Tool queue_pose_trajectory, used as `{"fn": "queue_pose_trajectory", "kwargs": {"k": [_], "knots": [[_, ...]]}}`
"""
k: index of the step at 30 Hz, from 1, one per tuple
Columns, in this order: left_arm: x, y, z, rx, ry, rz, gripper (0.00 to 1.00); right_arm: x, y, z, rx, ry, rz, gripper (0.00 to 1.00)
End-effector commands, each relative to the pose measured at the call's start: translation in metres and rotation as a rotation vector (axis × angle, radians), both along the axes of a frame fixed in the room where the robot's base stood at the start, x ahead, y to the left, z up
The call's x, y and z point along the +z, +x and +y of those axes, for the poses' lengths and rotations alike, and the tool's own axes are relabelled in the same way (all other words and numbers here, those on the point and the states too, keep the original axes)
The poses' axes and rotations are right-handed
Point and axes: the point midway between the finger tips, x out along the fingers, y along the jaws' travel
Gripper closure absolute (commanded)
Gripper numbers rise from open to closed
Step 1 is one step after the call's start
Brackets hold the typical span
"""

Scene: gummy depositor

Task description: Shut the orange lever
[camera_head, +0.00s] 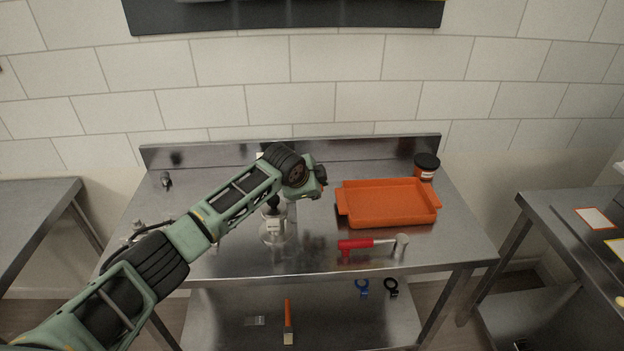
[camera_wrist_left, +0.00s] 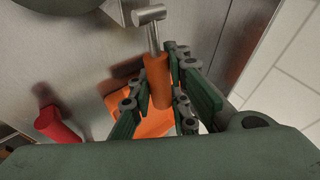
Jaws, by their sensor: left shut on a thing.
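The orange lever (camera_wrist_left: 158,82) shows in the left wrist view as an orange grip on a metal stem with a silver end. My left gripper (camera_wrist_left: 160,92) is shut on the orange grip, with fingers on both sides of it. In the head view my left gripper (camera_head: 318,180) is above the middle of the steel table, left of the orange tray, and mostly hides the lever. A metal depositor part (camera_head: 273,226) stands below my arm, partly hidden by it. My right gripper is not in view.
An orange tray (camera_head: 341,205) sits right of the gripper, with a dark-lidded jar (camera_head: 427,163) behind it. The steel table's (camera_head: 455,230) right side is clear. A tiled wall is behind.

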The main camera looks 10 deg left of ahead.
Motion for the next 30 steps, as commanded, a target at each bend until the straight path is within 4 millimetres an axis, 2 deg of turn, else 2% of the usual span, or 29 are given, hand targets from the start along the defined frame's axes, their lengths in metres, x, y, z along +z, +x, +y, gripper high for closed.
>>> {"fn": "queue_pose_trajectory", "kwargs": {"k": [12,29,30], "knots": [[-0.013,0.001,-0.001,0.001,0.187,0.055,1.0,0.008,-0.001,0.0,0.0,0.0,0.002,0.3],[-0.016,0.0,-0.001,-0.001,0.216,0.063,1.0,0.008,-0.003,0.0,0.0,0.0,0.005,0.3],[-0.016,0.0,-0.001,0.0,0.216,0.063,0.83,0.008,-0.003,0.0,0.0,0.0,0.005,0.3]]}}
